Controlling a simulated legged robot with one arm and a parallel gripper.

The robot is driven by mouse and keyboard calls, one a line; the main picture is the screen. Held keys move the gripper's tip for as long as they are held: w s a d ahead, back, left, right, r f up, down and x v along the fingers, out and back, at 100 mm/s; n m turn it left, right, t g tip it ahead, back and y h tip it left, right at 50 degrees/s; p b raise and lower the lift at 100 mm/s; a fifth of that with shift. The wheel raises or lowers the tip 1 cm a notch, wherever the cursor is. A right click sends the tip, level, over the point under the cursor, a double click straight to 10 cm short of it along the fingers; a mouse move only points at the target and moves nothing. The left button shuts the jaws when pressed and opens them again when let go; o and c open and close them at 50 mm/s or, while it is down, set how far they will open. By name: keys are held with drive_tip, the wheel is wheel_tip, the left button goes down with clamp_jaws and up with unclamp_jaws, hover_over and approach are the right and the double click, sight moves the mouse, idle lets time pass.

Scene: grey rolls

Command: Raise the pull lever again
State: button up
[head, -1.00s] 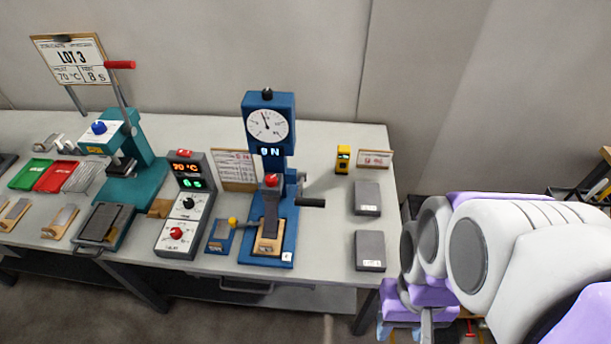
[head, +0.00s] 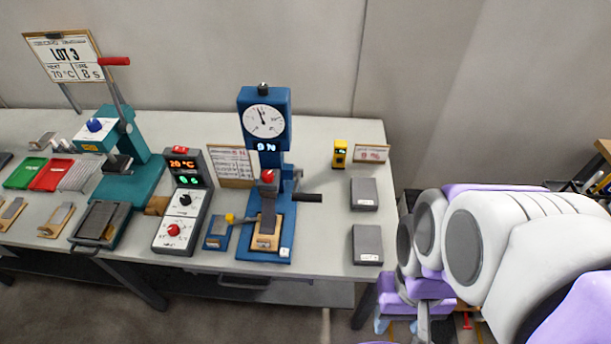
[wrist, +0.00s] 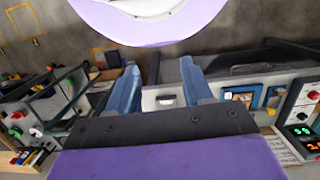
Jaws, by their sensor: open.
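The blue pull tester (head: 264,175) stands on the table in the head view, with a round dial and a display reading 0 N. Its lever (head: 308,197) has a black grip and points out to the right, about level. A teal press (head: 130,165) at the left has a raised lever with a red grip (head: 114,61). My gripper (wrist: 160,88) is open in the wrist view, with nothing between its blue fingers.
A grey control box (head: 183,207) stands left of the tester. Two grey blocks (head: 364,193) (head: 367,244) and a yellow device (head: 340,154) lie to its right. The table's front edge faces me. Red and green trays (head: 50,175) lie at the far left.

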drive_tip(key=w+a+m+g+y+p, duration=0.1)
drive_tip(key=w+a+m+y, duration=0.1)
drive_tip(key=w+a+y, duration=0.3)
drive_tip(key=w+a+m+g+y, duration=0.1)
drive_tip(key=w+g+y, duration=0.1)
drive_tip(key=w, duration=0.6)
drive_tip(key=w+a+m+g+y+p, duration=0.1)
drive_tip(key=w+a+m+y, duration=0.1)
drive_tip(key=w+a+y, duration=0.3)
drive_tip(key=w+d+f+m+t+y+p, duration=0.15)
drive_tip(key=w+d+f+m+y, duration=0.35)
drive_tip(key=w, duration=0.5)
drive_tip(key=m+t+y, duration=0.1)
drive_tip(key=m+t, duration=0.4)
drive_tip(key=m, duration=0.1)
approach(296, 197)
drive_tip(key=a, duration=0.2)
drive_tip(key=a+b, duration=0.1)
drive_tip(key=a, duration=0.1)
drive_tip(key=w+a+f+b, duration=0.1)
drive_tip(key=a, duration=0.1)
clamp_jaws()
